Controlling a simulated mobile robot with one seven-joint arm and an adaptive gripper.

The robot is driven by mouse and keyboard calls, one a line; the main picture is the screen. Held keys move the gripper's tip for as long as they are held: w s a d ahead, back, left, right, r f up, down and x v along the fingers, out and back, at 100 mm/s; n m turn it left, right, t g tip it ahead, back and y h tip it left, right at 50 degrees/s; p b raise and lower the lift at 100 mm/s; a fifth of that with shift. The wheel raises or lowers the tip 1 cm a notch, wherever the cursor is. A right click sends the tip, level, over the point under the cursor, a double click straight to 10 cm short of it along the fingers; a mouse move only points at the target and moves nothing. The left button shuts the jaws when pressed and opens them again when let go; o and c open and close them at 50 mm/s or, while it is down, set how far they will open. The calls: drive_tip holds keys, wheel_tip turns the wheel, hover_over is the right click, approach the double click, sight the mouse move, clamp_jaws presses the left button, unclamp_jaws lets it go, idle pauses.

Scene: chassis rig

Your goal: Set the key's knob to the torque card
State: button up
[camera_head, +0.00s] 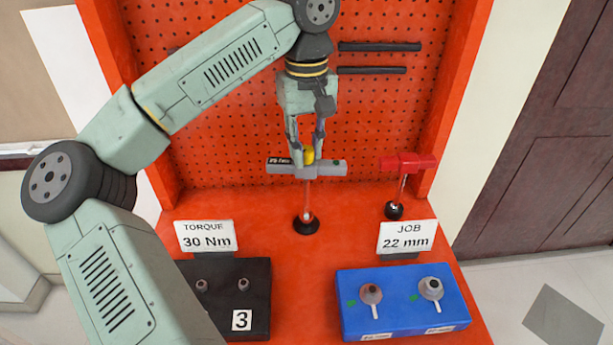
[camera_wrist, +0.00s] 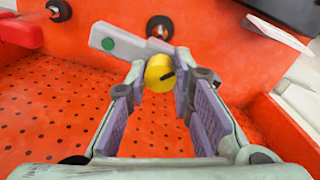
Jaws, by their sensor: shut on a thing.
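The grey T-handled key (camera_head: 282,168) stands upright in a black round base (camera_head: 306,224) on the orange bench. Its yellow knob (camera_head: 309,156) sits on top of the handle and also shows in the wrist view (camera_wrist: 159,73), with a dark pointer mark on its face. My gripper (camera_head: 307,152) reaches down from above, its fingertips closed on either side of the yellow knob. The torque card (camera_head: 207,237) reads 30 Nm. The knob's scale is too small to read; part of the handle is hidden behind my fingers.
A red T-handled key (camera_head: 408,162) stands in its own black base at right. The job card (camera_head: 407,238) reads 22 mm. A blue block (camera_head: 403,321) holds two sockets. A black block (camera_head: 257,290) marked 3 is partly hidden by my arm. A perforated orange panel stands behind.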

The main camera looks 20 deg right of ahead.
drive_tip(key=shift+m, duration=1.4)
drive_tip(key=o, duration=0.7)
drive_tip(key=shift+o, duration=0.2)
drive_tip(key=n, duration=0.5)
drive_tip(key=n+b, duration=0.1)
drive_tip(key=n, duration=0.5)
drive_tip(key=shift+c, duration=0.2)
